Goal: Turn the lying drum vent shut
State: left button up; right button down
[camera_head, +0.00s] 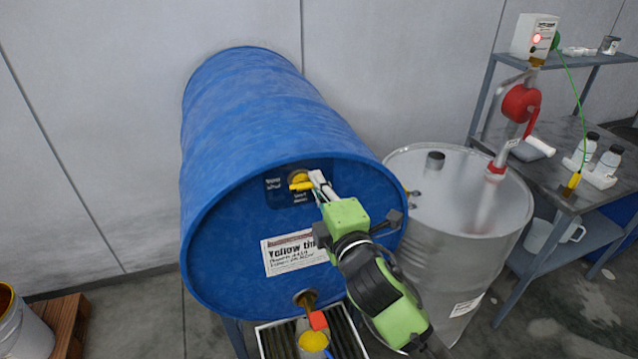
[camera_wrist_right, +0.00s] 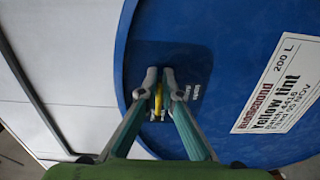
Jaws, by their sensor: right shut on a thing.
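The blue drum (camera_head: 250,110) lies on its side on a stand, its round end facing me. The yellow vent (camera_head: 301,181) sits near the top of that end, on a dark panel with small lettering. My right gripper (camera_head: 318,183) is at the vent. In the right wrist view the gripper (camera_wrist_right: 160,78) has its two fingertips on either side of the yellow vent handle (camera_wrist_right: 158,100) and is shut on it. The lettering beside the vent is too small to read. My left gripper is in neither view.
Below the drum's tap with its red handle (camera_head: 318,320), a container with yellow contents (camera_head: 313,341) stands on a grated tray (camera_head: 345,335). A steel drum (camera_head: 460,210) stands close on the right, near a workbench (camera_head: 560,160). A pail (camera_head: 22,330) is at lower left.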

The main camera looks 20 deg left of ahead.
jog(key=shift+s+a+f, duration=0.2)
jog(key=shift+f, duration=0.2)
jog(key=c, duration=2.2)
grip_release()
jog(key=shift+r, duration=0.25)
jog(key=shift+a, duration=0.1)
jog(key=v, duration=1.2)
